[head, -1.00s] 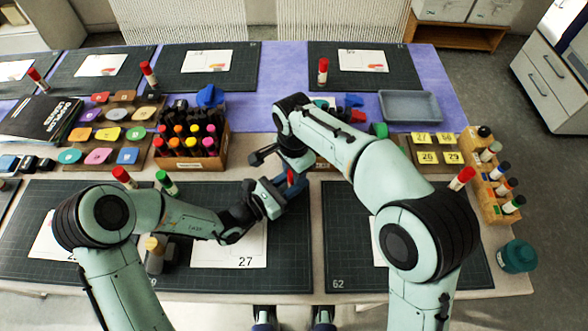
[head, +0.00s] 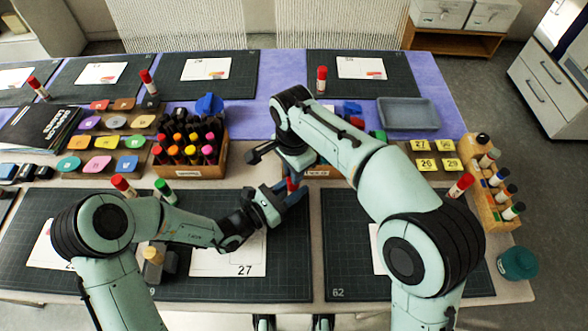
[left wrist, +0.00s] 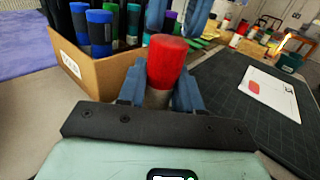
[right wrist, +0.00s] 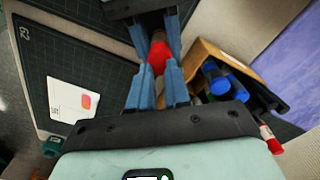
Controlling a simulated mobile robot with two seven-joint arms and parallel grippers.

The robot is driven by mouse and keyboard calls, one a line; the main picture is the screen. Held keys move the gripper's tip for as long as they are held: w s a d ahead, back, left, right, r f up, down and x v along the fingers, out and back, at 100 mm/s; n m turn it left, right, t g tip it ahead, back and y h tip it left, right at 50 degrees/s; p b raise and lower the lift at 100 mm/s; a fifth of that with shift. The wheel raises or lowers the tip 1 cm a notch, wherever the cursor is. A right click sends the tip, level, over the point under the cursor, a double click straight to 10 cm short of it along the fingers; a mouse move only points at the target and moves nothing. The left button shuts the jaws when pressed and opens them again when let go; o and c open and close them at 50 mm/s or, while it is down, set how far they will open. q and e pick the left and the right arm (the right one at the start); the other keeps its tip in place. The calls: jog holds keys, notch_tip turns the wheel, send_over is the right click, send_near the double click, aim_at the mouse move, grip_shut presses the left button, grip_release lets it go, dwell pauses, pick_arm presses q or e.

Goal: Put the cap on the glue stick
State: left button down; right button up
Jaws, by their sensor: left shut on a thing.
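My left gripper (left wrist: 158,92) is shut on the glue stick (left wrist: 158,98), whose pale body shows between its blue fingers. The red cap (left wrist: 167,60) sits upright on top of the stick; whether it is fully seated I cannot tell. In the head view the red of the cap (head: 292,184) shows small between the two grippers. My right gripper (right wrist: 157,70) is just above the cap with its blue fingers apart. In the right wrist view the red cap (right wrist: 158,56) shows between and beyond those fingertips, with a gap to them.
A cardboard box of markers (left wrist: 85,65) stands close beside the grippers. Another marker box (head: 190,170) is left of them. Dark cutting mats (head: 285,275) with cards lie in front. A wooden marker rack (head: 492,195) and teal jar (head: 517,263) stand at the right.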

jog(key=shift+f, duration=0.1)
jog(key=shift+f, duration=0.35)
jog(key=shift+r, duration=2.05)
pick_arm(q)
jog(key=c, duration=0.7)
grip_release()
